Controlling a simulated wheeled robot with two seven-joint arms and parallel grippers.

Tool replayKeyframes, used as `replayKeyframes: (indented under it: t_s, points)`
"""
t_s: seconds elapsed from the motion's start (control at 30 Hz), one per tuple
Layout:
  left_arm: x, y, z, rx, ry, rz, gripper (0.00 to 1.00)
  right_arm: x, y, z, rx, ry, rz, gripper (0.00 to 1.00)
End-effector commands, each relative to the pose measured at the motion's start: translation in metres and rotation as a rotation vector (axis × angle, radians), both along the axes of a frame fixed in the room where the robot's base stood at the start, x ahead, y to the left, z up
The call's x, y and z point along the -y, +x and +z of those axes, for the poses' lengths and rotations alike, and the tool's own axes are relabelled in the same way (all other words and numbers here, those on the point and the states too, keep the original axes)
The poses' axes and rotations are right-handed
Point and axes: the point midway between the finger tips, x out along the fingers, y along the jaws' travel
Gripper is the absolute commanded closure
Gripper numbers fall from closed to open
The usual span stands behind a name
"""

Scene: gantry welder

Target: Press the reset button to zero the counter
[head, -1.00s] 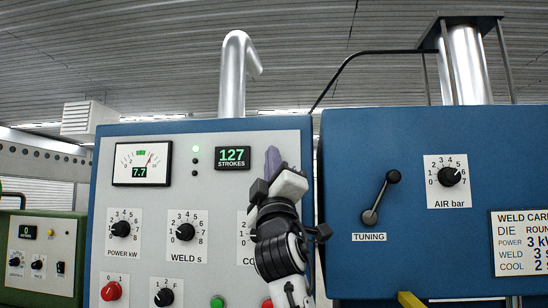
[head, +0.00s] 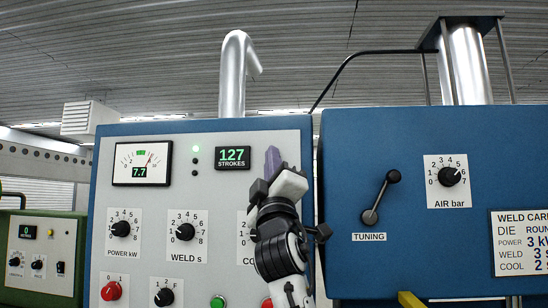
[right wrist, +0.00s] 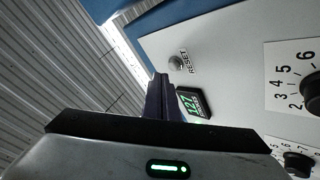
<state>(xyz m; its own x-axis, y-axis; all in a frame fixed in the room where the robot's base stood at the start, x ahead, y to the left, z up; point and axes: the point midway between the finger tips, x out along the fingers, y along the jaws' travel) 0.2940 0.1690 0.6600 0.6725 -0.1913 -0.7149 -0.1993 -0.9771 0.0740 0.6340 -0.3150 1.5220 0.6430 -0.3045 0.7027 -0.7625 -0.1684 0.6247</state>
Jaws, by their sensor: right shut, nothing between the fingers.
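The strokes counter (head: 233,157) on the grey panel reads 127 in green digits. It also shows in the right wrist view (right wrist: 193,104), partly behind the fingers. The reset button (right wrist: 176,63) is a small round grey knob beside the word RESET in the right wrist view. In the head view my right gripper hides it. My right gripper (head: 273,160) is shut and empty, its purple fingertips just right of the counter. In the right wrist view the fingertips (right wrist: 161,80) point toward the button, close below it; I cannot tell whether they touch. My left gripper is not in view.
The grey panel carries a power meter (head: 142,163), a power knob (head: 121,229), a weld knob (head: 185,232) and a red knob (head: 111,291). To the right, a blue cabinet (head: 420,130) has a tuning lever (head: 381,198) and an air knob (head: 449,176).

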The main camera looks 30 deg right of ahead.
Motion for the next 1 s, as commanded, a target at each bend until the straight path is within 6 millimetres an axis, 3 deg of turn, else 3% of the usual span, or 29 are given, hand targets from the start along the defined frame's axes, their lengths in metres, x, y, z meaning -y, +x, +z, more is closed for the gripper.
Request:
replayKeyframes:
  t_s: [1.0]
  points:
    - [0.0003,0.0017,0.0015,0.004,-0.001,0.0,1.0,0.0054,0.0069,0.0,0.0,0.001,-0.001,1.0]
